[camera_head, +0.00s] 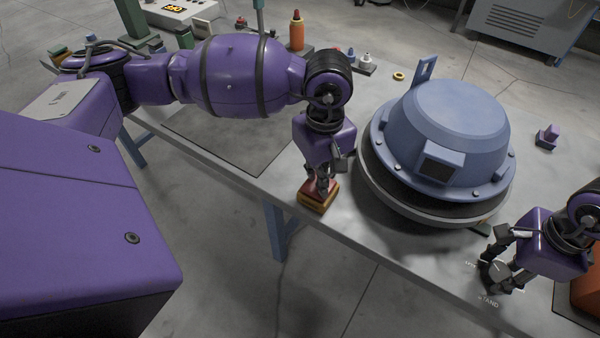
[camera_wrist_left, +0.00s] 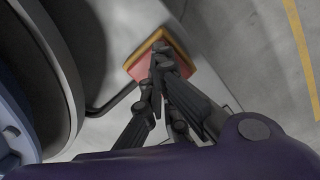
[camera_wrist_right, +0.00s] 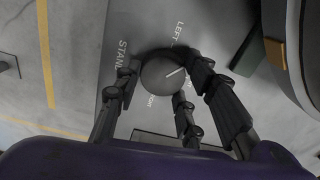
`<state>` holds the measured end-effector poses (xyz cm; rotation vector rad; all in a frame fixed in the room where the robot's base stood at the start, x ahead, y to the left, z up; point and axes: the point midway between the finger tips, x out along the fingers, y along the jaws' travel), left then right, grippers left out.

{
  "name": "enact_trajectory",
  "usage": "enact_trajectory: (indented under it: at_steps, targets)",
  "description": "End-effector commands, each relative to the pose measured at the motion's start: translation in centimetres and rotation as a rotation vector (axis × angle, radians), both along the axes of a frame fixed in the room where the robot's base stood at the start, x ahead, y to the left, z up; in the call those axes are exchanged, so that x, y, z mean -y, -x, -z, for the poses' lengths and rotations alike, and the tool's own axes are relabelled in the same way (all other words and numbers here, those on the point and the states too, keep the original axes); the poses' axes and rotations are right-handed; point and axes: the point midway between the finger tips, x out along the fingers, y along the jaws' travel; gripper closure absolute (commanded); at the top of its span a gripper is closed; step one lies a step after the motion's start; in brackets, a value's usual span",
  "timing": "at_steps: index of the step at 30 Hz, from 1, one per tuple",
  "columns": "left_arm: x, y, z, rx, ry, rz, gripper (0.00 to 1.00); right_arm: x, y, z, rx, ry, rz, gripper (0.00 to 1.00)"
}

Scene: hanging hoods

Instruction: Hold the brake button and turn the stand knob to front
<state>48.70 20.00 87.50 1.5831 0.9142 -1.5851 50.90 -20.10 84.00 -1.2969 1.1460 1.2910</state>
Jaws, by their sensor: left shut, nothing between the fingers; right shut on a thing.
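The brake button (camera_head: 314,203), a red and yellow block, sits near the table's front edge, left of the blue hood. My left gripper (camera_head: 325,187) is shut and points down, its fingertips at the top of the block. The left wrist view shows the closed fingertips (camera_wrist_left: 163,58) over the red top of the button (camera_wrist_left: 141,68); how far it is pressed I cannot tell. My right gripper (camera_head: 497,261) is shut around the round dark stand knob (camera_wrist_right: 160,78). The knob's white pointer line slants toward the upper right in the right wrist view, below the word LEFT. Part of the lettering is hidden by the fingers.
The blue hood (camera_head: 447,125) on its dark round base stands between my grippers. An orange bottle (camera_head: 296,33), a yellow ring (camera_head: 399,76) and small parts lie at the back. An orange object (camera_head: 587,290) is at the right edge.

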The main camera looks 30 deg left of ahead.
Motion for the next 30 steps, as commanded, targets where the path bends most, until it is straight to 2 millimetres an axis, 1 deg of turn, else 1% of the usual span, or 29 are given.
enact_trajectory:
  at_steps: [1, 18, 24, 30]
  targets:
    - [-0.13, -0.10, 0.26, 0.001, -0.003, -0.003, 1.00, 0.14, 0.71, 0.45, -0.021, 0.006, 0.040, 0.89]
    - [-0.11, -0.12, 0.28, 0.002, -0.003, -0.003, 1.00, -0.26, 0.76, 0.55, -0.023, 0.008, 0.570, 0.89]
    - [-0.09, -0.11, 0.28, 0.002, -0.003, -0.003, 1.00, -0.35, 0.75, 0.59, -0.023, 0.010, 0.719, 0.89]
    - [-0.07, -0.11, 0.28, 0.001, -0.002, -0.002, 1.00, -0.44, 0.73, 0.62, -0.023, 0.011, 0.823, 0.89]
